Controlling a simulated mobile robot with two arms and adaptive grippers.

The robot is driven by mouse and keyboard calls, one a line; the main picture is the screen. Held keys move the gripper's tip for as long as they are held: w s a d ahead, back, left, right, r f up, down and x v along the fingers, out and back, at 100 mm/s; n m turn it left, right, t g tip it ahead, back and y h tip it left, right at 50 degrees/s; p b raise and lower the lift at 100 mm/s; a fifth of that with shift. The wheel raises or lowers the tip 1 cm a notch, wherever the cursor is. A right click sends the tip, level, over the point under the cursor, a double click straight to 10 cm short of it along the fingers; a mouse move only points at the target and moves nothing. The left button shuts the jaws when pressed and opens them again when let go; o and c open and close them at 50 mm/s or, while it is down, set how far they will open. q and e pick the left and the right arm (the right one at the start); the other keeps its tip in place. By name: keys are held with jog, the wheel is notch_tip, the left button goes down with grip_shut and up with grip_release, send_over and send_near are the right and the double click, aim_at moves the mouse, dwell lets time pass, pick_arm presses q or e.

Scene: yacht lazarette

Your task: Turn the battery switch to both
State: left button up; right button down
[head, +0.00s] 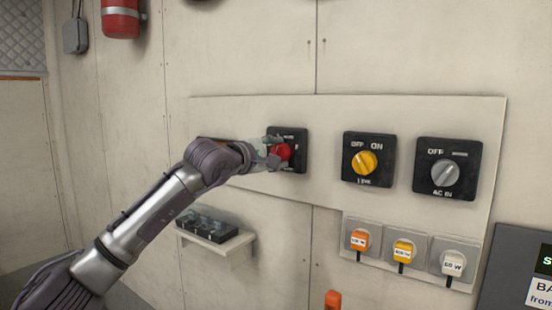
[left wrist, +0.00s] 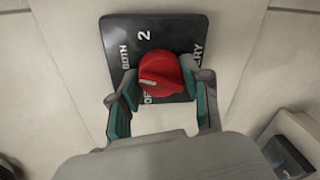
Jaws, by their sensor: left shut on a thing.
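The battery switch is a black square plate (head: 299,138) with a red round knob (head: 283,151), on the pale wall panel. In the left wrist view the plate (left wrist: 120,40) shows the words "BOTH" and "2", part of "OF", and letters ending in "ERY". The red knob (left wrist: 160,73) has a raised grip bar. My left gripper (head: 275,153) is at the knob, and in the left wrist view its two fingers (left wrist: 160,92) are on either side of the knob, shut on it. My right gripper is not in view.
A yellow-knob switch (head: 364,162) and a grey-knob "AC IN" switch (head: 444,174) are to the right on the panel (head: 330,112). Several plugs (head: 403,251) sit below them. A small shelf (head: 215,243) with a black item is under my left arm. A dark sign (head: 520,270) stands lower right.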

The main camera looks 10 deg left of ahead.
pick_arm(q)
jog(key=shift+m, duration=0.5)
jog(key=o, duration=1.2)
jog(key=shift+c, duration=0.2)
jog(key=v, duration=1.2)
